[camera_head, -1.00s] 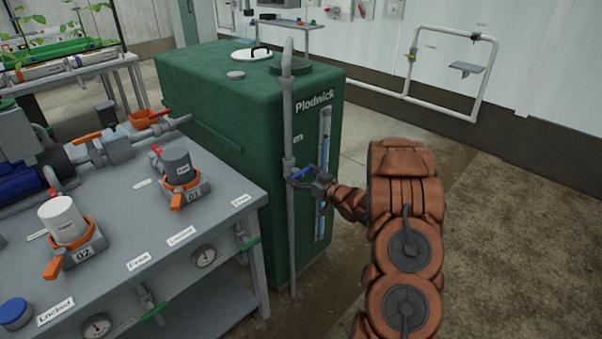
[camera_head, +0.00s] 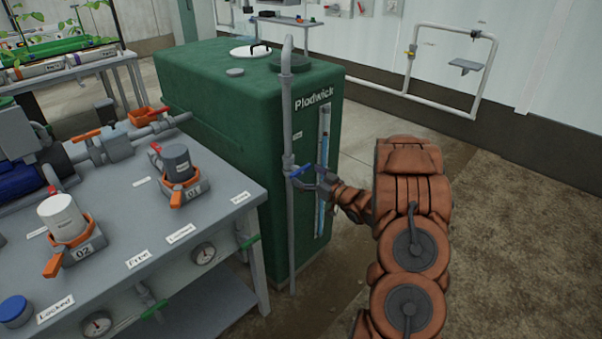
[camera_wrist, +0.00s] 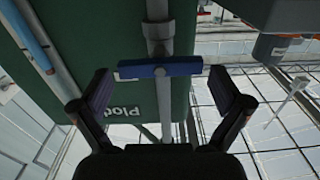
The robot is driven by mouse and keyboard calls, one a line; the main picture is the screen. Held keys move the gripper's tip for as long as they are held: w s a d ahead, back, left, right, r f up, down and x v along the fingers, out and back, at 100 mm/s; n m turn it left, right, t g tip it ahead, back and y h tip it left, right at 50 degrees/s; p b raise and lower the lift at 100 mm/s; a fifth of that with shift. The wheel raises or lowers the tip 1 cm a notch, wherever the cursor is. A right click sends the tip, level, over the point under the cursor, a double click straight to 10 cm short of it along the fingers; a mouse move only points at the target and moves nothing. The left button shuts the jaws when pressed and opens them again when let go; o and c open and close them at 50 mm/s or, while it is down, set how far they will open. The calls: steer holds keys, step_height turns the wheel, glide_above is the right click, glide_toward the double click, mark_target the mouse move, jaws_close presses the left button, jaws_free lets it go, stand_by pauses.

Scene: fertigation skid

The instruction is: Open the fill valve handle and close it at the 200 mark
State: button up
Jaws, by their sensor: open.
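The fill valve handle (camera_head: 301,170) is a blue bar on the grey vertical pipe (camera_head: 291,225) in front of the green tank (camera_head: 215,105). In the wrist view the blue handle (camera_wrist: 160,69) lies crosswise to the pipe. My gripper (camera_head: 318,184) is just right of the handle in the head view. In the wrist view my gripper (camera_wrist: 161,84) is open, with a dark finger near each end of the handle and no visible grip on it. A sight tube (camera_head: 323,165) with blue in it runs down the tank front; its marks are too small to read.
A grey bench (camera_head: 120,210) with a white canister (camera_head: 61,219) and a dark canister (camera_head: 177,163) stands left of the tank. The floor (camera_head: 530,190) right of my arm is clear. A white wall pipe (camera_head: 440,107) is behind.

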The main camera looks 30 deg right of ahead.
steer(key=v, duration=0.9)
steer(key=shift+s, duration=0.15)
steer(key=w+d+r+g+h+p, duration=0.2)
steer(key=w+r+g+h+p, duration=0.1)
steer(key=r+g+h, duration=0.25)
steer(key=s+a+r+m+g+h+p, duration=0.2)
steer(key=s+a+r+g+h, duration=0.15)
steer(key=s+r, duration=0.2)
steer(key=s+a+r+g+y+p, duration=0.1)
steer(key=s+a+r+g, duration=0.1)
steer(key=s+a, duration=0.8)
steer(key=s+a+r+g+y+p, duration=0.2)
steer(key=s+a+g, duration=0.3)
steer(key=s+a, duration=0.4)
steer(key=s+a+r+g+y+p, duration=0.1)
steer(key=s+a+r+g+y, duration=0.1)
steer(key=s+a, duration=0.8)
steer(key=s+r+g, duration=0.1)
steer(key=s+r, duration=0.1)
steer(key=s, duration=0.2)
steer(key=shift+s+a+r, duration=0.2)
steer(key=shift+s+a, duration=0.1)
steer(key=shift+a, duration=0.05)
steer(key=shift+d, duration=0.1)
